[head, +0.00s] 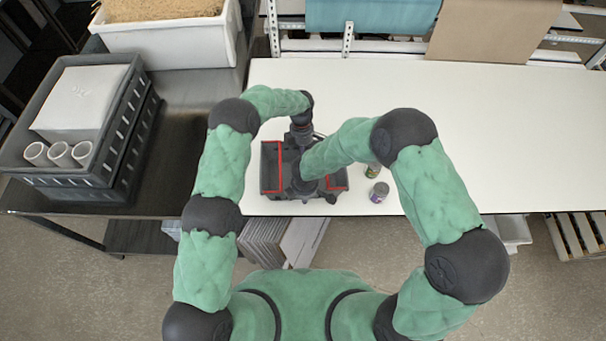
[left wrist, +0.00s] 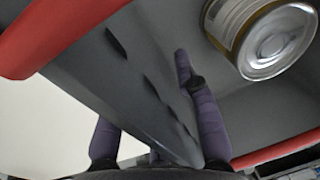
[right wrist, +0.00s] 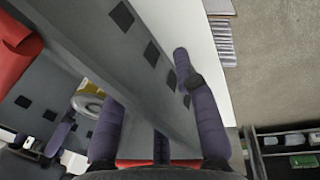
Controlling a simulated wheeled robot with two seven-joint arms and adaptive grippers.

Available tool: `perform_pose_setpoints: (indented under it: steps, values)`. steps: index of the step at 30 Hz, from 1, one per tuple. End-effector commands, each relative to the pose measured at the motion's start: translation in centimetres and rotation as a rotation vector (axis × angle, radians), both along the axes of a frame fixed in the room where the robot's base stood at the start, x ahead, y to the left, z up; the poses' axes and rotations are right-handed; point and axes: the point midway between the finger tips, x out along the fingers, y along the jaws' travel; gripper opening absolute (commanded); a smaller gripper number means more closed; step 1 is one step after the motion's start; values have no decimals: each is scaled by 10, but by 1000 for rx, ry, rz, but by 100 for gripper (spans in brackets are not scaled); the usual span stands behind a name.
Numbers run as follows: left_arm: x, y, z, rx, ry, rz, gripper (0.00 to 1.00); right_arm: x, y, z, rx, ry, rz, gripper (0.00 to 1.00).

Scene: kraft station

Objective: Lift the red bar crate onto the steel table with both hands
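The red bar crate, dark grey with red rim parts (head: 271,167), sits over the front left part of the white table, largely hidden under my arms. My left gripper (head: 301,130) is at its far side and my right gripper (head: 304,186) at its near side. In the left wrist view, the left gripper's fingers (left wrist: 155,115) straddle a grey crate wall (left wrist: 125,85). In the right wrist view, the right gripper's fingers (right wrist: 158,120) straddle a slotted wall (right wrist: 135,60). Whether either presses on its wall is unclear. A can (left wrist: 268,42) is inside the crate.
The dark steel table (head: 190,110) adjoins on the left, carrying a grey crate (head: 122,150) with a box and white cups, and a white tub (head: 170,45) behind. Two small cans (head: 379,192) (head: 373,171) stand right of the red crate. The white table (head: 500,140) is clear farther right.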

Motion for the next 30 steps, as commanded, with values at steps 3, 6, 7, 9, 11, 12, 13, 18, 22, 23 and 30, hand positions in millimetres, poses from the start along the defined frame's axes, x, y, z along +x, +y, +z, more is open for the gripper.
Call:
perform_pose_setpoints:
  steps: [3,6,7,9,11,12,13,18,22,23,30]
  values:
    - [-1,0,-5,0,-1,0,30,1,0,-5,0,-1,0,30]
    - [-1,0,-6,-1,-1,0,30,1,0,-6,1,-1,-1,30]
    - [-1,0,-6,-1,-1,0,30,1,0,-6,1,-1,-1,30]
    - [-1,0,-6,-1,-1,0,30,1,0,-6,1,-1,0,30]
    - [-1,0,-6,-1,-1,0,30,1,0,-6,1,-1,0,30]
    - [-1,0,-6,-1,-1,0,30,1,0,-6,1,-1,0,30]
    - [-1,0,-6,-1,-1,0,28,1,0,-6,1,-1,0,28]
    - [-1,0,-6,-1,0,0,0,1,0,-6,1,-1,0,0]
    - [-1,0,-6,0,0,0,0,1,0,-6,1,-1,0,0]
    - [-1,0,-6,0,0,0,0,1,0,-6,1,-1,0,0]
    - [-1,0,-5,-1,-1,0,0,2,0,-5,1,-2,0,0]
